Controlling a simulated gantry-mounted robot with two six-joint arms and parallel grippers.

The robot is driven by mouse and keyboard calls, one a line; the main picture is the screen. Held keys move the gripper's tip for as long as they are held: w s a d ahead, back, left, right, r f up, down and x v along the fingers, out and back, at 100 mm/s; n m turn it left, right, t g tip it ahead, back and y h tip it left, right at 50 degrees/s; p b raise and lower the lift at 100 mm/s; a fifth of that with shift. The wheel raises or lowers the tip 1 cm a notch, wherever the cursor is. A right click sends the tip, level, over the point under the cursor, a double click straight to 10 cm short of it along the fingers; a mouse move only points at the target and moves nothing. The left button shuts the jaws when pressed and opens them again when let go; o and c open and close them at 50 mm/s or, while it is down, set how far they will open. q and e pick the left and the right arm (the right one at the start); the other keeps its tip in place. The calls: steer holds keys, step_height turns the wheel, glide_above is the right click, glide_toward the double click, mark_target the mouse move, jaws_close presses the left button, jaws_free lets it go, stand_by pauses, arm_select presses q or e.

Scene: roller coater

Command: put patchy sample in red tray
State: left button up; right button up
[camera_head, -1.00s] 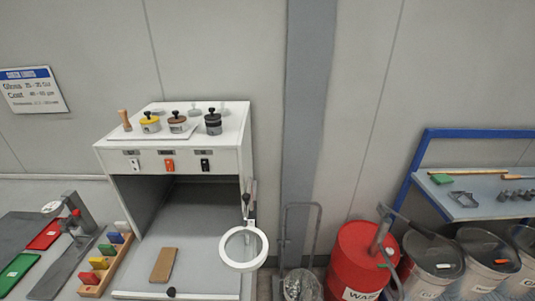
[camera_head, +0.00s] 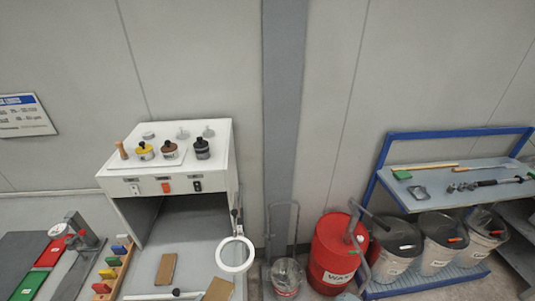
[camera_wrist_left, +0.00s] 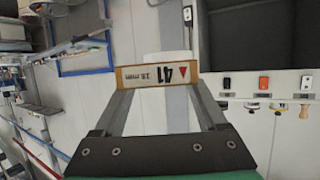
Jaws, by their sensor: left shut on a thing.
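In the head view the red tray (camera_head: 50,252) lies at the left on the bench. A brown board (camera_head: 165,268) lies in front of the booth. Another brown piece (camera_head: 219,290) is cut off at the bottom edge. My right gripper is not in view.
A green tray (camera_head: 29,286) lies in front of the red one. A stand (camera_head: 85,238) and a rack of coloured blocks (camera_head: 112,272) stand beside the trays. A ring magnifier (camera_head: 235,255) is at the booth's right. A red drum (camera_head: 336,250) and grey bins stand farther right.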

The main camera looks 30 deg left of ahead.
arm_select(q)
steer(key=w+d+r+m+h+p, duration=0.2)
steer(key=w+d+r+p, duration=0.1)
steer(key=d+r, duration=0.1)
step_height(320, 180, down, 7)
steer(key=s+d, duration=0.2)
steer(key=s, duration=0.1)
steer(key=shift+h+b, duration=0.3)
steer(key=shift+h, duration=0.1)
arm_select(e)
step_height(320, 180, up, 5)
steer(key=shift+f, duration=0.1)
